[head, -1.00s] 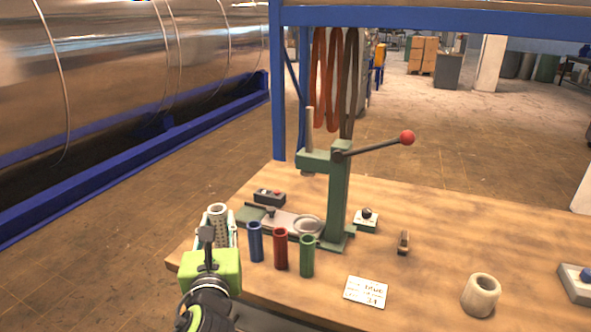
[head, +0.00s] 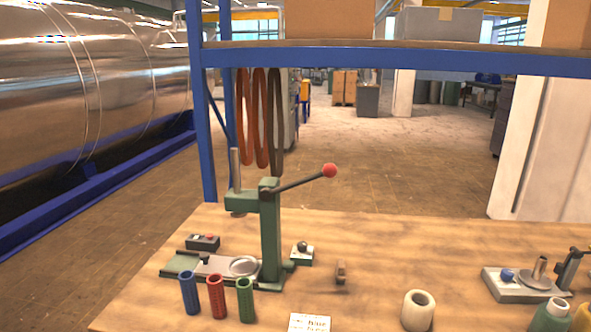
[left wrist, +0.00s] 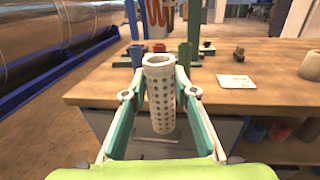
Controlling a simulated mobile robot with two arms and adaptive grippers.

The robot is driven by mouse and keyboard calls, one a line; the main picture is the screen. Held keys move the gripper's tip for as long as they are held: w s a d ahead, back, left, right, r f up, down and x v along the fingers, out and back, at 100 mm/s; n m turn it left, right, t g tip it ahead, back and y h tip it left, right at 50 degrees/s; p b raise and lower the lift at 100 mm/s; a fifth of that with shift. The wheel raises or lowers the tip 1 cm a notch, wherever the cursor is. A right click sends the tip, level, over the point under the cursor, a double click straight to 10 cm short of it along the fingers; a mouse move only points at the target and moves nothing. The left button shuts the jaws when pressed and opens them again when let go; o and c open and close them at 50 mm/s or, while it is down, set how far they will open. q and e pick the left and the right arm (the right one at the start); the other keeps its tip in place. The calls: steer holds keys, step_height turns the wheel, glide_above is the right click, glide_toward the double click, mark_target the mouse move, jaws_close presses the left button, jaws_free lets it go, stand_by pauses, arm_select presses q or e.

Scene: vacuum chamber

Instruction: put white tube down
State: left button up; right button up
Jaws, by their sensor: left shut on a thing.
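In the left wrist view my left gripper (left wrist: 160,108) is shut on the white tube (left wrist: 160,85), a pale cylinder with rows of dark dots and an open top. The tube is upright between the two fingers, in front of the workbench edge. Neither this gripper nor the tube shows in the head view now. A blue tube (head: 188,292), a red tube (head: 216,296) and a green tube (head: 245,299) stand upright in a row on the wooden workbench (head: 380,255). My right gripper is not in view.
A green lever press (head: 270,235) with a red knob stands behind the coloured tubes. A thick pale ring (head: 418,310), a white card (head: 310,323) and a small brown block (head: 340,272) lie on the bench. A grey fixture (head: 520,284) stands at right. Bare wood lies between them.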

arm_select(q)
steer(key=s+f, duration=0.2)
steer(key=s, duration=0.5)
steer(key=shift+d, duration=0.15)
steer(key=shift+f, duration=0.1)
